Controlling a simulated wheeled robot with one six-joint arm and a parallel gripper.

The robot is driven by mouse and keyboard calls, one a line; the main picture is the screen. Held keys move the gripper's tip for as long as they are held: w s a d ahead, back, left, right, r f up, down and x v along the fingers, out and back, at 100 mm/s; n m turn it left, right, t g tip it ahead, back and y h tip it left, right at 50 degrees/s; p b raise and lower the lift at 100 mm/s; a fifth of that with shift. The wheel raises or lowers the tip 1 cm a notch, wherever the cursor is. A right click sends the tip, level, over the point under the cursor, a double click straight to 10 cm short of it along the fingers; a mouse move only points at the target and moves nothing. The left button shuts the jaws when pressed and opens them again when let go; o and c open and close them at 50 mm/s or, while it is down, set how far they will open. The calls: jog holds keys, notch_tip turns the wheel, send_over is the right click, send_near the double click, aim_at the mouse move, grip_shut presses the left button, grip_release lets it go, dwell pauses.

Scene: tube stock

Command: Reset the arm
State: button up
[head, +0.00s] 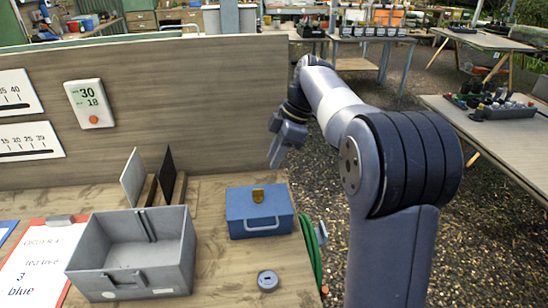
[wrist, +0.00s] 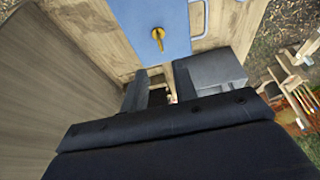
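My gripper (head: 279,153) hangs at the end of my raised arm, above and behind the blue box, near the right end of the wooden back panel. In the wrist view, my gripper (wrist: 170,88) shows two dark grey fingers with a gap between them. Wood shows in the gap and I see nothing held. The arm reaches in from the right, bent at a large joint. The blue box (head: 262,214) is closed on the bench, with a front handle and a brass piece on top. The box (wrist: 155,20) also shows in the wrist view, apart from the fingers.
An open grey bin (head: 175,270) stands at the front left. Two upright plates in a wooden rack (head: 150,190) stand behind it. A small grey round piece (head: 267,281) lies in front of the blue box. A red clipboard (head: 66,292) lies left. A side table (head: 510,140) stands right.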

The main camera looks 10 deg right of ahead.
jog(key=shift+f, duration=0.1)
jog(key=x, duration=1.1)
jog(key=shift+a, duration=0.1)
jog(key=shift+m, duration=0.3)
